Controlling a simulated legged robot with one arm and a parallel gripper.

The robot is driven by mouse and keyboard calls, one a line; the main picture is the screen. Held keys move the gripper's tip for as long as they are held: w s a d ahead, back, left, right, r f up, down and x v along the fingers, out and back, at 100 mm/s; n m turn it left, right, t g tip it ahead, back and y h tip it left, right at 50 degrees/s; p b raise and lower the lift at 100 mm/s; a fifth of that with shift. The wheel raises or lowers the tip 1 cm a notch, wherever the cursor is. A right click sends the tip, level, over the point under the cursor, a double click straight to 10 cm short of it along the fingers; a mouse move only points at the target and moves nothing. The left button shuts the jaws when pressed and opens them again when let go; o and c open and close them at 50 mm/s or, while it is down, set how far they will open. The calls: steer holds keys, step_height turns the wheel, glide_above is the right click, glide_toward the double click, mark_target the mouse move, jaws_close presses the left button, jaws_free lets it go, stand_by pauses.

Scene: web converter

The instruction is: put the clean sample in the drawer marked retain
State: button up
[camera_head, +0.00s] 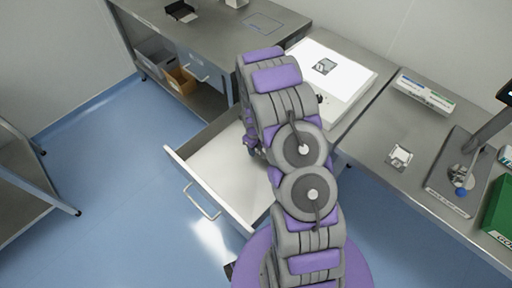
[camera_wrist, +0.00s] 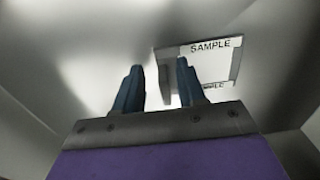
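A drawer (camera_head: 215,165) with a pale inside stands pulled open below the bench; no marking on it can be read. My arm reaches down over it, and my gripper is mostly hidden behind the arm in the head view. In the wrist view, my gripper (camera_wrist: 160,65) has its two blue fingers apart. A flat white card marked SAMPLE (camera_wrist: 218,62) lies on the pale surface beyond the fingers. Its grey edge part shows between them, and the right finger overlaps its left side. The fingers do not appear closed on it. Whether this sample is clean cannot be told.
Another sample card (camera_head: 324,66) lies on the bright light box (camera_head: 345,95). One more (camera_head: 400,156) lies on the right bench, near a stand (camera_head: 455,185) and a green bin (camera_head: 499,210). A closed drawer (camera_head: 200,72) is at left.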

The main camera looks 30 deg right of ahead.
steer(key=s+a+r+n+p, duration=0.1)
steer(key=s+a+r+n, duration=0.15)
steer(key=r, duration=0.85)
steer(key=s+a+r+n+p, duration=0.15)
steer(key=r+n, duration=0.25)
steer(key=r, duration=0.7)
steer(key=s+a+r+n, duration=0.3)
steer(key=s+r+n, duration=0.2)
steer(key=s+n, duration=0.3)
steer(key=s+a+r+n+g, duration=0.1)
steer(key=s+a+r+n, duration=0.2)
steer(key=s+r+n, duration=0.3)
steer(key=s+a+r+n, duration=0.3)
steer(key=s+r+n, duration=0.2)
steer(key=s+n, duration=0.6)
steer(key=shift+s+r+g, duration=0.4)
steer(key=shift+s, duration=2)
steer(key=shift+n, duration=0.25)
